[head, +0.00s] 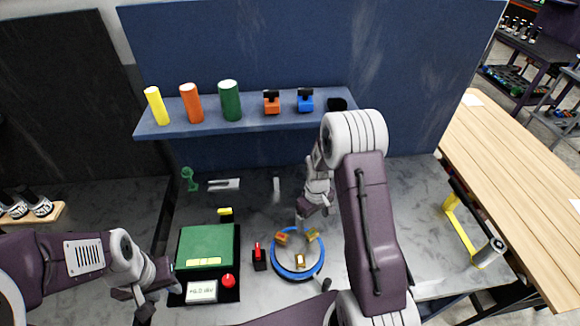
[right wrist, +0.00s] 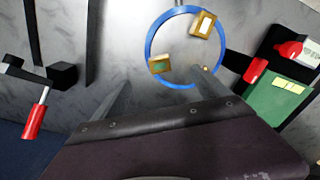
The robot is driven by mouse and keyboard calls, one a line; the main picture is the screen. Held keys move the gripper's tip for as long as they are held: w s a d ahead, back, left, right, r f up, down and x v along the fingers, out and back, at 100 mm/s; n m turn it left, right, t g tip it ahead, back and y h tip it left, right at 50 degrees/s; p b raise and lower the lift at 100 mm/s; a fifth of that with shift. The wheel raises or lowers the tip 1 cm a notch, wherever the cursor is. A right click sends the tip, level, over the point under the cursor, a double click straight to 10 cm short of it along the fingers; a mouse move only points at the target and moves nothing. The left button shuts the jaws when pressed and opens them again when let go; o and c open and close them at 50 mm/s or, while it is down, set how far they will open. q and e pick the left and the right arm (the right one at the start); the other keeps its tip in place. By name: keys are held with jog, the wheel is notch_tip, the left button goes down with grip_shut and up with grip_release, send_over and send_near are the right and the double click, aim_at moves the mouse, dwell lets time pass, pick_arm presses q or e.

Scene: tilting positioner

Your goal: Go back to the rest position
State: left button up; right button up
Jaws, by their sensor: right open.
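My right arm reaches over the bench, and my right gripper (head: 303,217) is at the back edge of the round positioner table (head: 276,262) with the blue rim. The blue rim (right wrist: 148,42) lies beyond the fingertips. Small orange and yellow blocks (head: 300,261) stand on the table. My left gripper (head: 143,300) is low at the left, by the dark tray; its jaw gap is unclear.
A green box (head: 205,244), a white labelled box (head: 202,291) and a red button (head: 228,281) sit on the left. A red-handled part (head: 259,256) stands beside the positioner. A blue shelf (head: 250,124) holds cylinders and blocks behind. A yellow-framed item (head: 463,232) lies right.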

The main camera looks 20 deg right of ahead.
jog(key=s+a+b, duration=0.2)
jog(key=b, duration=0.3)
jog(key=s+a+f+t+b, duration=0.1)
jog(key=s+a+b, duration=0.1)
jog(key=b, duration=0.3)
jog(key=s+a+f+t+b, duration=0.1)
jog(key=s+a+b, duration=0.1)
jog(key=b, duration=0.3)
jog(key=shift+s+a, duration=0.4)
jog(key=shift+a, duration=0.35)
jog(key=s+m, duration=0.3)
jog(key=s, duration=0.3)
jog(key=shift+f+m+g+p, duration=0.3)
jog(key=shift+f+g+p, duration=0.05)
jog(key=shift+g, duration=0.05)
jog(key=shift+s, duration=0.1)
